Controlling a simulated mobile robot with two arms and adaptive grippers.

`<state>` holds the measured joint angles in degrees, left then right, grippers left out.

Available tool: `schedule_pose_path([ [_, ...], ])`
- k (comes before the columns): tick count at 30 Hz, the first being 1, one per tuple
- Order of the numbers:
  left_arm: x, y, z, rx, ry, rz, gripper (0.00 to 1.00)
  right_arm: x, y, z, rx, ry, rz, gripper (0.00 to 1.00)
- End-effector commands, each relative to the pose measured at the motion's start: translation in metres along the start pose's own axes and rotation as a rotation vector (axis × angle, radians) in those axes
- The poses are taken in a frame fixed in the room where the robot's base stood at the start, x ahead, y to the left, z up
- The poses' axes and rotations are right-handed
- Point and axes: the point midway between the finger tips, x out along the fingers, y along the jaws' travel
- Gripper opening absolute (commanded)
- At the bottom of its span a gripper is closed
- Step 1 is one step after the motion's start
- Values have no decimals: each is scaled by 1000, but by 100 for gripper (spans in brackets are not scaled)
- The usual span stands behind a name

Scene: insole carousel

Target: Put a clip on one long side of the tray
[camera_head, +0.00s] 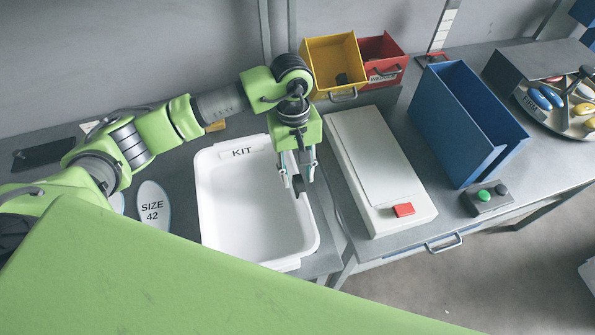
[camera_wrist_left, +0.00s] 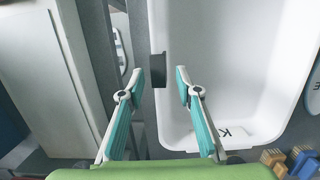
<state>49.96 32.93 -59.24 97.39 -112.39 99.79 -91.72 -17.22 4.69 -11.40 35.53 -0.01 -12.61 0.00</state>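The white tray (camera_head: 250,247), marked KIT, lies on the bench, its long sides running away from me; it also shows in the left wrist view (camera_wrist_left: 215,85). A small black clip (camera_wrist_left: 157,70) is at the tray's long side, the right one in the head view, overlapping the rim; it also shows in the head view (camera_head: 298,184). How far it is seated on the rim I cannot tell. My left gripper (camera_head: 296,180) is over that side, pointing down. In the wrist view its fingers (camera_wrist_left: 161,72) are apart, with gaps on both sides of the clip. My right gripper is not in view.
A white box with a red latch (camera_head: 403,210) stands close right of the tray. Behind are a yellow bin (camera_head: 326,52) with dark pieces and a red bin (camera_head: 389,60). A blue holder (camera_head: 450,115) stands right.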

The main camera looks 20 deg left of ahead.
Motion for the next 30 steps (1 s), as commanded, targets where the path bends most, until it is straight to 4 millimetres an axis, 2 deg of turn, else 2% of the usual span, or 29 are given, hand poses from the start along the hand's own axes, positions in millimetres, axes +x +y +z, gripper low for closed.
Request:
schedule_pose_path([
  [7, -17, 0, 3, 0, 0, 0, 31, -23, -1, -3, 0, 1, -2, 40],
  [8, -19, 1, 2, 0, 2, 2, 31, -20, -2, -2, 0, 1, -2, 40],
  [9, -25, 2, -1, 1, 6, 6, 31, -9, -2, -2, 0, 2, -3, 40],
  [12, -50, 2, -1, 2, 6, 6, 31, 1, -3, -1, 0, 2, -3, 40],
  [21, -112, 1, 1, 1, 3, 3, 31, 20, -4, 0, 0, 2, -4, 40],
  [24, -123, 1, 1, 0, 1, 2, 31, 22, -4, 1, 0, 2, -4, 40],
  [30, -132, 0, 2, 0, 0, 1, 31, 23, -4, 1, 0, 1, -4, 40],
])
